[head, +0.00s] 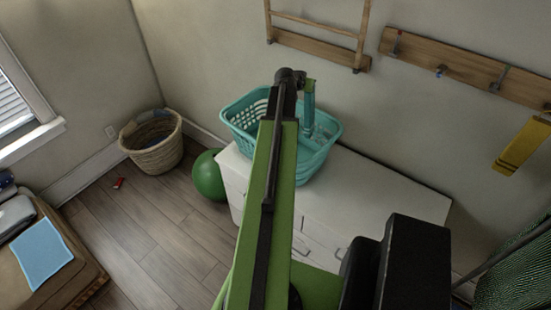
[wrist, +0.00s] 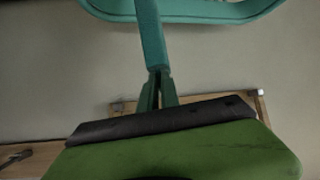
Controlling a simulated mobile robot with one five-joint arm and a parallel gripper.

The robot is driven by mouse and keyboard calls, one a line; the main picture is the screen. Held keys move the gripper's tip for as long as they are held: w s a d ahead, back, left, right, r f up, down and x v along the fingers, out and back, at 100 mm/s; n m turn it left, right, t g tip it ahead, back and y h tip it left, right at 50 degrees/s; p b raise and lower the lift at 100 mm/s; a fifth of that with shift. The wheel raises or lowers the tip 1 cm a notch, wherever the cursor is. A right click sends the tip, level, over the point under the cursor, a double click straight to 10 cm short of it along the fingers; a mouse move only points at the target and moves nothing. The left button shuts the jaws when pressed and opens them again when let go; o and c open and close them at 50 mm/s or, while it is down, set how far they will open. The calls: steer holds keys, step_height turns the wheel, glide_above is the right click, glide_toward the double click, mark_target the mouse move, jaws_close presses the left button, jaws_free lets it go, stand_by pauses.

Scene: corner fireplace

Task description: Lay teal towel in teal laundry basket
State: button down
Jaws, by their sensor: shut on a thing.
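The teal laundry basket (head: 322,160) stands upright on the white cabinet against the wall. My gripper (head: 308,83) is above the basket opening. In the wrist view my gripper (wrist: 158,88) is shut on the end of a narrow teal strip, the teal towel (wrist: 150,35). The towel (head: 308,105) hangs straight down from my gripper toward the basket's inside. The basket's rim (wrist: 215,14) shows behind it in the wrist view. My arm hides part of the basket's front. I cannot tell whether the towel's lower end touches the basket.
The white cabinet top (head: 385,200) is clear to the right of the basket. A wooden rack (head: 315,48) and a hook rail (head: 470,70) are on the wall behind. A green ball (head: 208,176) and a wicker basket (head: 153,150) stand on the floor at left.

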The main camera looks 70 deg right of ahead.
mark_target(305, 104)
steer(key=f+b, duration=0.1)
steer(key=f, duration=0.1)
steer(key=f+b, duration=0.2)
steer(key=w+f+b, duration=0.1)
steer(key=f+b, duration=0.1)
steer(key=shift+f, duration=0.35)
steer(key=shift+t, duration=0.8)
steer(key=a, duration=0.3)
steer(key=s+a, duration=0.1)
steer(key=shift+a+r, duration=0.15)
steer(key=shift+r, duration=0.25)
steer(key=w+d+f+b, duration=0.2)
steer(key=w+f+b, duration=0.8)
steer(key=w+f, duration=0.1)
steer(key=shift+w+b, duration=0.35)
steer(key=c, duration=2)
jaws_free()
steer(key=shift+d+f, duration=0.1)
steer(key=shift+f, duration=0.2)
steer(key=shift+c, duration=0.2)
steer(key=o, duration=0.5)
steer(key=shift+r, duration=0.1)
steer(key=shift+c, duration=0.2)
steer(key=shift+r, duration=0.1)
